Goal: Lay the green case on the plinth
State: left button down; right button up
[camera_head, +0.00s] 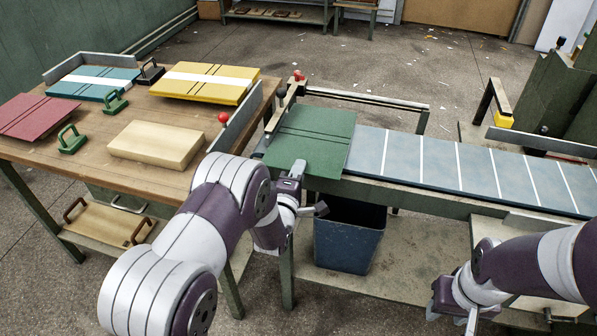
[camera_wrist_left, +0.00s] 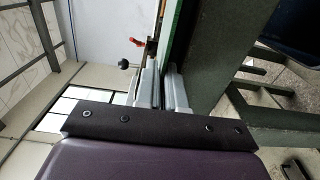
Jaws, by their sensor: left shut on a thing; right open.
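The green case (camera_head: 318,138), a flat board with two dark lines, lies at the left end of the blue feeder belt. My left gripper (camera_head: 296,172) is shut on its near edge. In the left wrist view the fingers (camera_wrist_left: 162,88) close around a thin edge, and little of the case shows. A pale, low block (camera_head: 157,145) on the wooden table looks like the plinth; its top is bare. My right gripper (camera_head: 471,322) is open and empty, low at the bottom right, apart from the case.
The table (camera_head: 100,168) also holds a red board (camera_head: 35,117), a teal board (camera_head: 93,83), a yellow board (camera_head: 207,83) and green handled blocks (camera_head: 72,140). A metal rail (camera_head: 236,118) edges its right side. A dark bin (camera_head: 347,237) stands below the belt (camera_head: 465,168).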

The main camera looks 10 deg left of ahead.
pick_arm(q)
jog(key=shift+r, duration=0.85)
jog(key=shift+f, duration=0.15)
jog(key=s+r+p, duration=0.5)
jog(key=s+p, duration=0.2)
jog(key=s, duration=0.7)
jog(key=shift+a+p, duration=0.25)
jog(key=shift+p, duration=0.1)
pick_arm(e)
notch_tip(320, 180, up, 9)
jog(key=shift+f, duration=0.15)
